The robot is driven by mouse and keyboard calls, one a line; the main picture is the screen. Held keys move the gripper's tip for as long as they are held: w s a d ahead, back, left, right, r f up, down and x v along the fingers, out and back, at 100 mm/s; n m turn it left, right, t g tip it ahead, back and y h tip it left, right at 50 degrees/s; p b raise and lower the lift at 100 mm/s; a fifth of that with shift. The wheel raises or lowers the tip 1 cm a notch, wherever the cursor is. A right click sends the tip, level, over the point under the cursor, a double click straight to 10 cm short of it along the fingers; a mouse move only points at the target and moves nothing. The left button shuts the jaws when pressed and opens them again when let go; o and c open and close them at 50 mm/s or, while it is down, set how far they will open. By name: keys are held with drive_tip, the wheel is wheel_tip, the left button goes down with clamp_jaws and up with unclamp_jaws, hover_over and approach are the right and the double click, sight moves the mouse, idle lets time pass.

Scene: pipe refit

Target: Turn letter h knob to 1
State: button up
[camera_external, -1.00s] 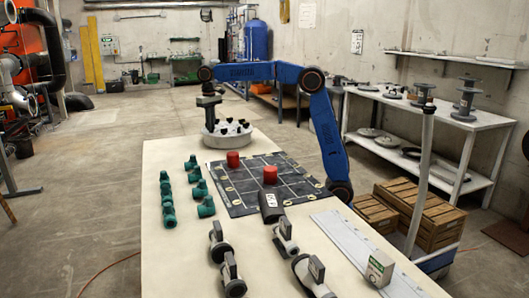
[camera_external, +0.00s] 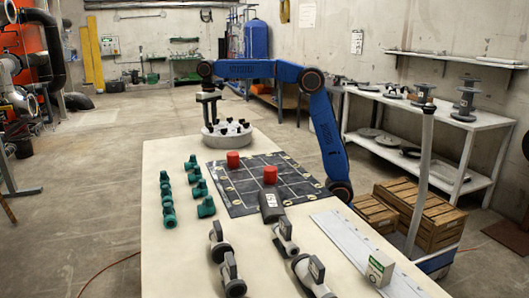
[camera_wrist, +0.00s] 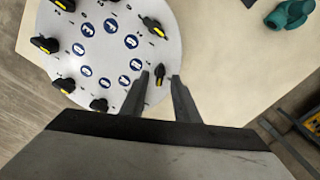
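A round white panel (camera_external: 215,140) stands at the far end of the table and carries several black knobs. In the wrist view the panel (camera_wrist: 112,30) shows blue round labels and black knobs with yellow marks. The letters are too small to read, so I cannot tell which knob is h. My gripper (camera_wrist: 160,77) points down over the panel's edge, its two fingers apart. One small black knob (camera_wrist: 159,70) shows between the fingertips. I cannot tell whether the fingers touch it. In the external view my gripper (camera_external: 208,121) is above the panel.
Teal pipe fittings (camera_external: 168,200) stand along the table's left side. Grey valves (camera_external: 219,243) and a white rail plate (camera_external: 350,243) lie nearer the camera. The air above the panel is clear.

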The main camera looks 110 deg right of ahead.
wheel_tip(320, 180, up, 15)
drive_tip(key=shift+r, duration=0.15)
idle(0.8)
drive_tip(key=s+a+f+n, duration=0.2)
drive_tip(key=s+a+f, duration=0.2)
drive_tip(key=s+a, duration=0.35)
drive_tip(key=s+a+f+n+y, duration=0.1)
drive_tip(key=s+a+f+n, duration=0.1)
drive_tip(key=s+a+f, duration=0.35)
drive_tip(key=s+a+f+n, duration=0.2)
drive_tip(key=s+a, duration=0.5)
drive_tip(key=a, duration=0.4)
drive_tip(key=s+a+f+n+t, duration=0.2)
drive_tip(key=s+a+f+n, duration=0.1)
drive_tip(key=s+f, duration=0.4)
drive_tip(key=s+a+f+n+t+h, duration=0.1)
drive_tip(key=s+a+f, duration=0.4)
drive_tip(key=f, duration=0.9)
drive_tip(key=shift+s+a+f+n+t, duration=0.2)
drive_tip(key=shift+s+a+n+t, duration=0.15)
drive_tip(key=shift+s+n+t, duration=0.95)
drive_tip(key=shift+s+m+g, duration=0.3)
drive_tip(key=shift+s+g, duration=0.05)
drive_tip(key=shift+g, duration=0.05)
